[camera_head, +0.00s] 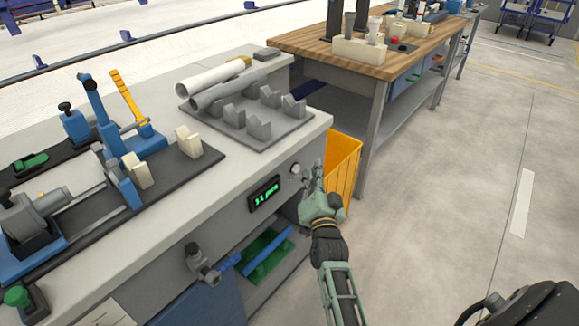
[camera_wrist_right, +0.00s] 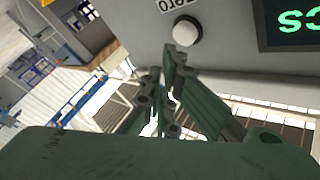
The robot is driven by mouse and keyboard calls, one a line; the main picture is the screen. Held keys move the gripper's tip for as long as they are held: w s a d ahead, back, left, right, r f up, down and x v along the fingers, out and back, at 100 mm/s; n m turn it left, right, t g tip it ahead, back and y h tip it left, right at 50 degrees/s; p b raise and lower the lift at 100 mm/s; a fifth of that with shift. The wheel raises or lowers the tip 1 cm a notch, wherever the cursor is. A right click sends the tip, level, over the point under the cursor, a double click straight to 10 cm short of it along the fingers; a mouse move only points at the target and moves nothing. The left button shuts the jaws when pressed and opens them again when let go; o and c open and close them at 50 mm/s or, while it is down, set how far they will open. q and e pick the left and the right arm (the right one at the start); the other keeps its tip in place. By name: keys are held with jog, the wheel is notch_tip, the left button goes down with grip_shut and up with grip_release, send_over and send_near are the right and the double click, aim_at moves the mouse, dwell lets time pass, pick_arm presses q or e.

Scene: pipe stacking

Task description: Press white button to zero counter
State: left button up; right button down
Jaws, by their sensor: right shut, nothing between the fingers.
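The white button (camera_head: 295,169) sits on the grey front panel of the workbench, right of the counter display. The counter (camera_head: 265,194) is a black box with glowing green characters. My right gripper (camera_head: 314,172) is shut and empty, just right of the button in the head view. In the right wrist view the button (camera_wrist_right: 186,32) is a round white knob just beyond the closed fingertips (camera_wrist_right: 170,65). A small gap shows between fingertips and button there. The counter's edge (camera_wrist_right: 290,22) is at the upper right of that view. My left gripper is not in view.
A yellow bin (camera_head: 343,165) stands right behind my right gripper. On the bench top are a grey rack (camera_head: 255,128) with two pipes (camera_head: 212,76) and a blue clamping fixture (camera_head: 100,120).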

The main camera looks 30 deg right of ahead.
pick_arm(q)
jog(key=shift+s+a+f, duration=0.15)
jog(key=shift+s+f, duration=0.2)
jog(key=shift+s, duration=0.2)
pick_arm(e)
jog(key=shift+w+a, duration=0.1)
jog(key=shift+w, duration=0.1)
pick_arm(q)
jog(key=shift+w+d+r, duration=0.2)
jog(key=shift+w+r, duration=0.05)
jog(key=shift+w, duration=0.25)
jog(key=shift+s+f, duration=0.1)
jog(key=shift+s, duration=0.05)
pick_arm(e)
jog(key=shift+w+a, duration=0.1)
jog(key=shift+w, duration=0.05)
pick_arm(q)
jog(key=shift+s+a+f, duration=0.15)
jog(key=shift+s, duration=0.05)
pick_arm(e)
jog(key=shift+w+a, duration=0.1)
jog(key=shift+w, duration=0.15)
